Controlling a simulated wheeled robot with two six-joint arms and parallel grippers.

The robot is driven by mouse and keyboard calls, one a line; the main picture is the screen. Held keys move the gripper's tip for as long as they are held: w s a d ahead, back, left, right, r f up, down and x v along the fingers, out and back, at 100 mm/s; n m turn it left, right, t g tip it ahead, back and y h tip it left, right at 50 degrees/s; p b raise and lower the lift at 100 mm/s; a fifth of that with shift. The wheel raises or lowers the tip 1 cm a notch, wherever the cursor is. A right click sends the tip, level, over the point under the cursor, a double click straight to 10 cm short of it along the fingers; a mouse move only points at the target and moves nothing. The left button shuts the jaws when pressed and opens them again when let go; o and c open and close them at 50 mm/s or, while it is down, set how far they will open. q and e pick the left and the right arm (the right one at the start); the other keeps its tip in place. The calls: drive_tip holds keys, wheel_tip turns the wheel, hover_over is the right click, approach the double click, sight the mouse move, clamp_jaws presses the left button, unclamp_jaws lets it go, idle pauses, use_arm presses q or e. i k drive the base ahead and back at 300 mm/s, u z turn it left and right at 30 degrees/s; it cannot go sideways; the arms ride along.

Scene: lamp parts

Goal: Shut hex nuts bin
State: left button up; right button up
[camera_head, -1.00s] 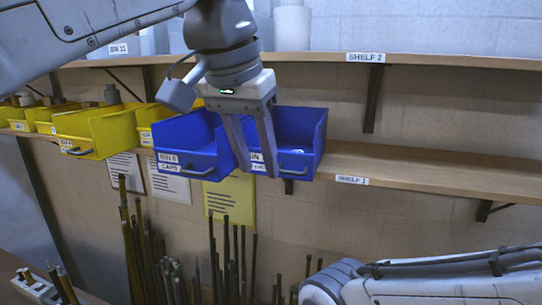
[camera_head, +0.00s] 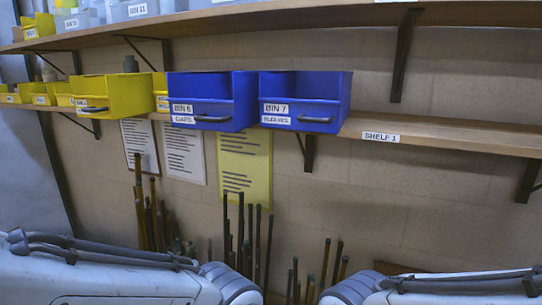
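No label that I can read says hex nuts, so I cannot tell which bin is that one. On the lower shelf a yellow bin (camera_head: 128,97) with a dark handle sticks out past the smaller yellow bins (camera_head: 43,99) at its left. Two blue bins stand to its right. My two arms show at the bottom edge, but both grippers are out of view.
The lower shelf (camera_head: 450,133) is bare right of bin 7. The upper shelf (camera_head: 300,18) holds grey bins (camera_head: 128,10) and a yellow one (camera_head: 38,26) at left. Black brackets support both shelves. Dark rods (camera_head: 240,235) stand upright below, before papers on the wall.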

sight(111, 97)
drive_tip(key=k, duration=1)
drive_tip(key=u, duration=1.35)
drive_tip(key=i, duration=1.2)
drive_tip(key=z, duration=0.75)
